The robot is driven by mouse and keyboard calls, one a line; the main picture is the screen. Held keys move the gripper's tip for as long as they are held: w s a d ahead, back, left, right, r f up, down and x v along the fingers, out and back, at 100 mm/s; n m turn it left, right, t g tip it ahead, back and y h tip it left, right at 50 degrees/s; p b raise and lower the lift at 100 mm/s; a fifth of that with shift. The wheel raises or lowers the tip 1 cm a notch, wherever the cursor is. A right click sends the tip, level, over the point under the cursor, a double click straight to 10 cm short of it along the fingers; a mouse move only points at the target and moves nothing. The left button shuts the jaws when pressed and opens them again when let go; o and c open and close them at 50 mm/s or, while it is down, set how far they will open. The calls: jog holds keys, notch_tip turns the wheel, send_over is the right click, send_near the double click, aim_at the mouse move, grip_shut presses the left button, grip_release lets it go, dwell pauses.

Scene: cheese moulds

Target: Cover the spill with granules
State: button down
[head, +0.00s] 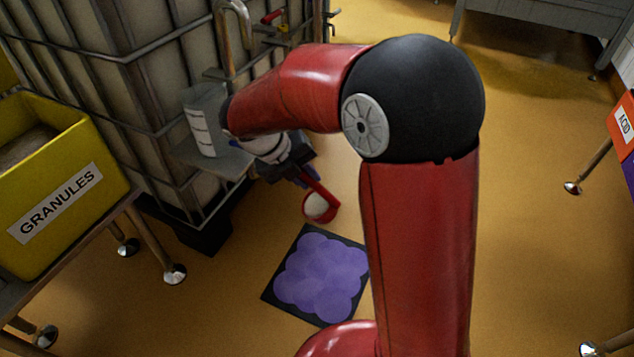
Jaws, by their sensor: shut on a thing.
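The spill (322,277) is a purple, lobed patch on a dark square (272,290) on the floor. My gripper (303,172) is shut on the handle of a red scoop (334,210). The scoop hangs above the floor, just behind the spill in the picture, and pale material (316,205) shows in its bowl. The yellow bin labelled GRANULES (95,225) stands on a stand at the left, with brownish granules (25,145) inside. My arm hides the right edge of the dark square. No granules are visible on the purple patch.
A large caged tank (110,60) stands at the back left, with a grey shelf (222,162) holding a white marked jug (205,120). A red container labelled ACID (622,118) is at the right edge. The floor (530,240) at right is mostly clear.

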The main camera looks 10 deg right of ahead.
jog(key=s+a+f+t+h, duration=0.1)
jog(key=a+f+h, duration=0.8)
jog(key=a, duration=0.1)
jog(key=shift+s+a+t+h+b, duration=0.3)
jog(key=shift+s+a, duration=0.05)
dwell(0.8)
dwell(1.1)
